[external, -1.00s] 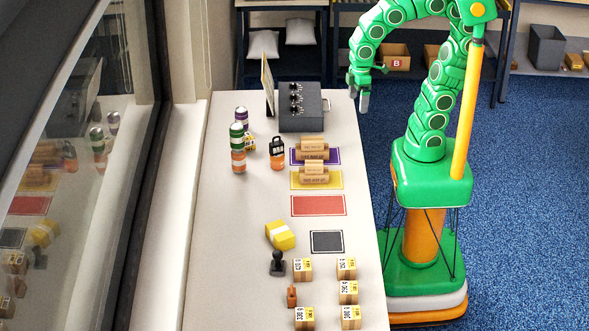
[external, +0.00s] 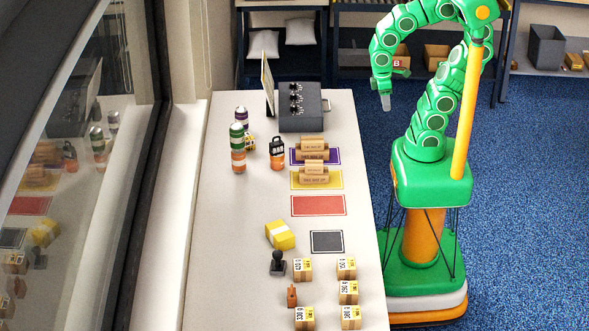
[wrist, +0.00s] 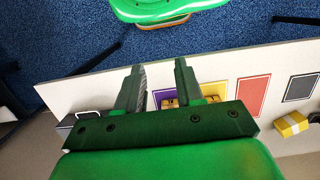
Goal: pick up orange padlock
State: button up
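An orange block with a black loop on top, which looks like the orange padlock (external: 277,155), stands upright on the table's far half, left of the purple mat. My gripper (external: 384,98) is in the air beyond the table's right edge, well right of the padlock and apart from it. In the wrist view my gripper (wrist: 159,68) has its two fingers spread with nothing between them. I cannot make out the padlock in the wrist view; the gripper body covers part of the table there.
A striped bottle (external: 238,150) stands left of the padlock, and a grey control box (external: 301,112) is behind it. Brown cartons lie on the purple (external: 331,158) and yellow mats. A yellow parcel (external: 280,235), black stamp (external: 278,264) and several small boxes are nearer. The table's left side is clear.

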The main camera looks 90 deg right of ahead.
jog(key=w+a+m+g+y, duration=0.15)
jog(key=w+a+y, duration=0.25)
jog(key=w+a, duration=0.75)
jog(key=w+a+r+m+y, duration=0.1)
jog(key=w+a+m+y, duration=0.25)
jog(key=a, duration=1.45)
jog(key=w+a+m+y, duration=0.25)
jog(key=w+a, duration=0.55)
jog(key=a, duration=0.7)
jog(key=w+a+f+m+y, duration=0.2)
jog(key=w+a+f, duration=0.1)
jog(key=a, duration=0.3)
jog(key=w+a+f+m+y, duration=0.1)
jog(key=w+a+f+m, duration=0.1)
jog(key=w+a+f, duration=0.3)
jog(key=m+t, duration=0.3)
jog(key=m, duration=0.3)
send_near(292, 298)
notch_tip(292, 298, up, 2)
jog(key=shift+a+f, duration=0.1)
jog(key=shift+f, duration=0.3)
jog(key=shift+x, duration=3.85)
jog(key=shift+r, duration=0.15)
